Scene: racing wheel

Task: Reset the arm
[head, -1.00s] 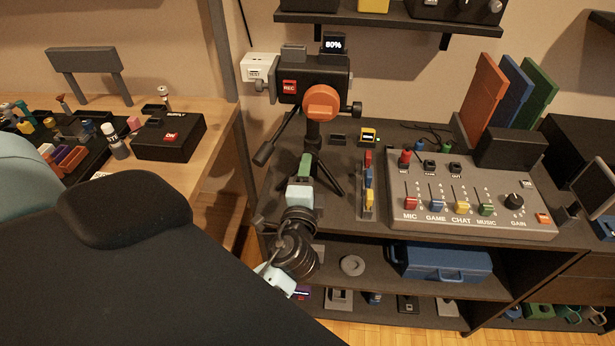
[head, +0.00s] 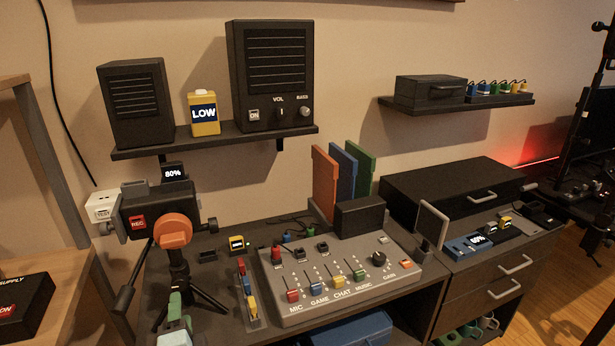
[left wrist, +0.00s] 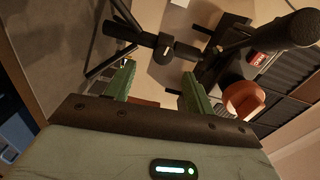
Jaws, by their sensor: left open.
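My left gripper (head: 175,305) shows at the bottom left of the head view, only its green fingers and pale upper part in sight. It is in front of and below the camera on its tripod (head: 172,229). In the left wrist view, the two green fingers (left wrist: 157,88) stand apart with nothing between them. The camera's orange lens part (left wrist: 243,98) and dark tripod parts (left wrist: 166,47) are beyond the fingertips there. My right gripper is not in view.
A mixer with coloured sliders (head: 340,283) stands right of the tripod on the dark desk. A wall shelf (head: 215,141) carries two speakers and a yellow LOW box (head: 203,113). A drawer cabinet (head: 495,270) stands to the right. A black supply box (head: 25,305) is at the left.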

